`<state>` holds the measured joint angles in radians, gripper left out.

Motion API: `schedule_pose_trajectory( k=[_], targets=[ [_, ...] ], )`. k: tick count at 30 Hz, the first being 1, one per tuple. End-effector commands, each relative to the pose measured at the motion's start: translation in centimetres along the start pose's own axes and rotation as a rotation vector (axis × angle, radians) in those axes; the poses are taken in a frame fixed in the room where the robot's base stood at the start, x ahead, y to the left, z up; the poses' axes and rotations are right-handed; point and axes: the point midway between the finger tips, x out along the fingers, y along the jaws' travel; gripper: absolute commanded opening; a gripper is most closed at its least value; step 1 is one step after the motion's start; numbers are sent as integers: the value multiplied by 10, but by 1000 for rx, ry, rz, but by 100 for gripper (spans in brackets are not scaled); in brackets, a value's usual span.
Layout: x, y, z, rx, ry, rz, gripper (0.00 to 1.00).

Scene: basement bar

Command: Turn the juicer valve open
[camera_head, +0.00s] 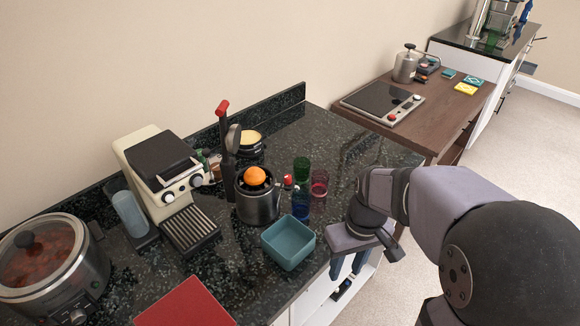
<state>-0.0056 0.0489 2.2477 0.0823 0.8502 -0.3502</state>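The juicer (257,204) is a dark metal cup-shaped body on the black speckled counter, with an orange (255,176) on top. A tall black lever with a red handle (222,107) rises behind its left side. A small red knob (288,180), seemingly the valve, shows at its right side; its exact setting is too small to tell. My gripper (348,265) is to the right of the juicer, beyond the counter's front edge, pointing down. Its two dark blue fingers look apart, with nothing seen between them. It touches neither the juicer nor the knob.
Blue, green and pink glasses (320,183) stand right of the juicer, close to the knob. A teal square bowl (288,243) sits in front. A coffee machine (165,178), a slow cooker (50,262) and a red board (186,304) are at left. The counter's far right is clear.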

Motion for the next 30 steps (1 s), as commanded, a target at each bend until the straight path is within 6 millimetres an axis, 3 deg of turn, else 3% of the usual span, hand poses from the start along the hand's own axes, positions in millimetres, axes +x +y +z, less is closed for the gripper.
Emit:
schedule_pose_trajectory(
  k=[1,6,15,21,30],
  targets=[
    [-18,0,-21,-69,5,-15,35],
    [-55,-2,-88,-349,35,-79,35],
    [-109,-14,-189,-868,146,-176,35],
    [-130,-24,-229,-1145,228,-209,35],
    [-140,-30,-248,-1307,280,-220,35]
  ],
)
